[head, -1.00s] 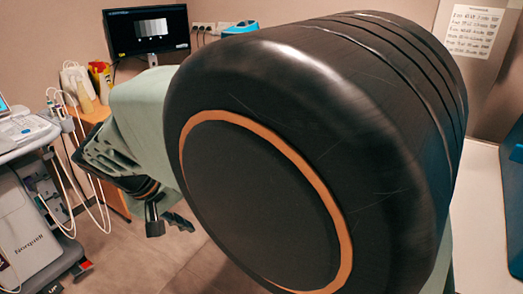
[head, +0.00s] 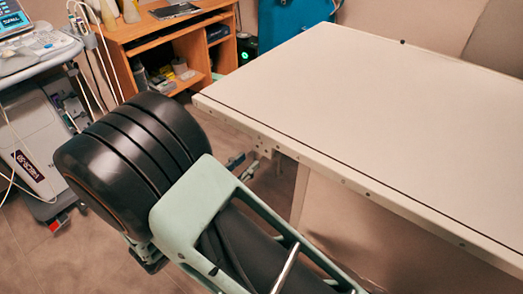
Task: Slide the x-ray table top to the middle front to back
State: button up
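The white x-ray table top (head: 400,120) fills the right side of the head view. A dark line runs along its near long edge, and its near left corner points toward the desk. My arm, with a large black rounded joint and a pale green link, crosses the lower left, in front of and apart from the table top.
A grey medical cart (head: 45,130) with cables stands at the left. A wooden desk (head: 165,40) with shelves stands behind, beside a blue cabinet (head: 290,22) past the table's far left. Bare floor shows between cart and table.

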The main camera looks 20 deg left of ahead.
aim_at(254, 156)
jog(key=b+x, duration=0.1)
jog(key=x, duration=0.6)
jog(key=shift+s, duration=0.1)
grip_shut()
